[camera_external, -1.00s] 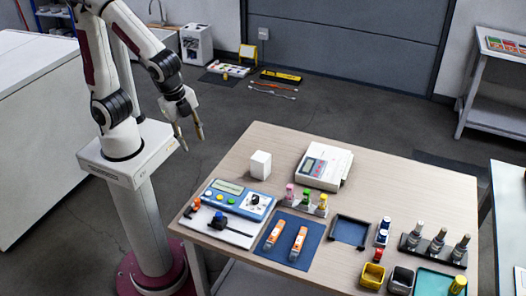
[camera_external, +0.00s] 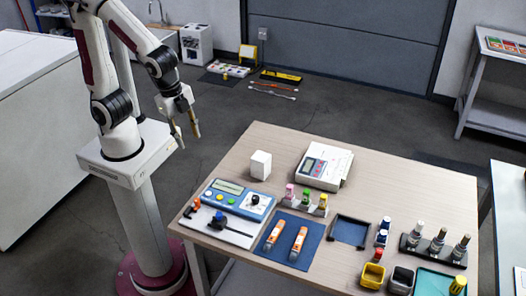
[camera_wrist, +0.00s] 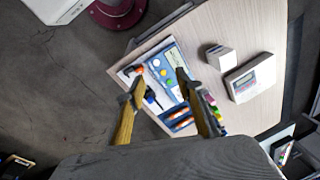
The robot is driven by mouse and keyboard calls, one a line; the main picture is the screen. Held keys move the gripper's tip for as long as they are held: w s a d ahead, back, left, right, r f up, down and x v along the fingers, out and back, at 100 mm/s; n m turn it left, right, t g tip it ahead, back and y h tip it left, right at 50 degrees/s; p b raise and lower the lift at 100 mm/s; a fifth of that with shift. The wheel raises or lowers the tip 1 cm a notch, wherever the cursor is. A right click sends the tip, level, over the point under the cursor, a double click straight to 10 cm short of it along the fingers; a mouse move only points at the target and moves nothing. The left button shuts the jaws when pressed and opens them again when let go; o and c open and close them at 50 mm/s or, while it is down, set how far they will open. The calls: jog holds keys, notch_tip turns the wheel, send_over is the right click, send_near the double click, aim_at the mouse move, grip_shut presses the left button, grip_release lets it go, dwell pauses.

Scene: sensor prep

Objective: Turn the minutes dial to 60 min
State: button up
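The blue control panel (camera_external: 238,200) lies at the left end of the wooden table, with a grey display (camera_external: 228,187) and coloured buttons. A black dial (camera_external: 255,199) sits on its right part; its markings are too small to read, so I cannot tell its setting. The panel also shows in the wrist view (camera_wrist: 168,62), partly behind my fingers. My gripper (camera_external: 187,134) hangs in the air left of and above the table, apart from the panel. It is open and empty; its two fingers stand apart in the wrist view (camera_wrist: 160,78).
A white board with an orange-and-black knob and a blue knob (camera_external: 218,219) lies in front of the panel. Small bottles (camera_external: 305,199), a blue mat (camera_external: 289,239) with two orange tools, a white block (camera_external: 261,165) and a white instrument (camera_external: 324,165) stand nearby. Bare tabletop lies behind the panel.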

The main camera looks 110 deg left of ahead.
jog(key=f, duration=0.2)
jog(key=m+g+h, duration=0.1)
jog(key=m+h, duration=0.1)
jog(key=m, duration=0.5)
send_over(256, 197)
jog(key=f, duration=1)
jog(key=shift+s, duration=0.2)
jog(key=shift+w+r+m, duration=0.1)
jog(key=shift+w+m, duration=0.1)
jog(key=shift+m, duration=0.7)
jog(key=shift+f, duration=3.9)
